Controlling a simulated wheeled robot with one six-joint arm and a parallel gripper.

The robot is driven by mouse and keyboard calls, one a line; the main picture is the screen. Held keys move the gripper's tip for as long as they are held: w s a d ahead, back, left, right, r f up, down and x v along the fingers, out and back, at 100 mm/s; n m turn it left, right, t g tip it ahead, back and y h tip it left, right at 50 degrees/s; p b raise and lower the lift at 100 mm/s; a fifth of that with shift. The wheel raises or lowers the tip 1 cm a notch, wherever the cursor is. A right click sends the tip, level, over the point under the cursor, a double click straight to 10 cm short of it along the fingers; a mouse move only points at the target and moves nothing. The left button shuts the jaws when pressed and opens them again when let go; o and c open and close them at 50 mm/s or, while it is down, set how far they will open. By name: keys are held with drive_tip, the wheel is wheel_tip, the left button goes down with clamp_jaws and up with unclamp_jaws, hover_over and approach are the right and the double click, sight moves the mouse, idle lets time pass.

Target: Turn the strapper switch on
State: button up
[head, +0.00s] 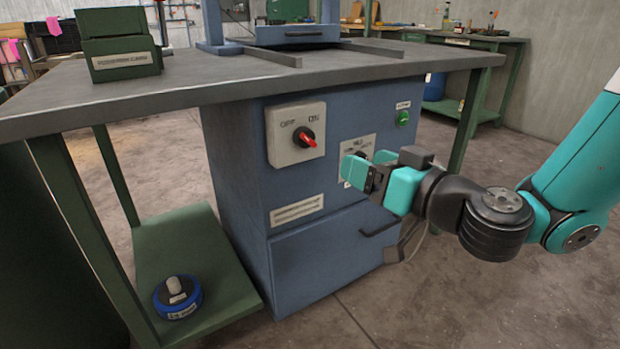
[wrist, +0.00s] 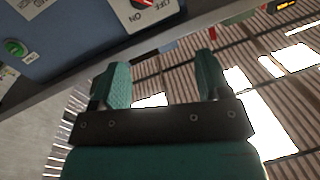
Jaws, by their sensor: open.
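The strapper switch (head: 306,137) is a red and black rotary knob on a pale square plate with OFF and ON labels above it. It is on the front of a blue cabinet. I cannot tell for certain which label the knob points at. The switch also shows at the top edge of the wrist view (wrist: 143,3), partly cut off. My gripper (head: 362,172) has teal fingers, open and empty. It is to the right of the switch and a little lower, apart from it. In the wrist view the fingers (wrist: 163,70) stand apart with nothing between them.
A second, smaller knob panel (head: 358,152) is partly hidden behind my gripper. A green button (head: 403,118) is to its upper right. The grey tabletop (head: 200,95) overhangs the cabinet. A green box (head: 118,50) stands on it. A blue roll (head: 177,297) lies on the lower shelf.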

wheel_tip(320, 180, down, 2)
drive_tip(key=t+h+p, duration=0.1)
drive_tip(key=p, duration=1.1)
approach(311, 140)
drive_tip(key=shift+m, duration=0.4)
drive_tip(key=x, duration=0.9)
drive_tip(key=shift+w+a, duration=0.4)
drive_tip(key=shift+w, duration=0.2)
drive_tip(key=c, duration=0.9)
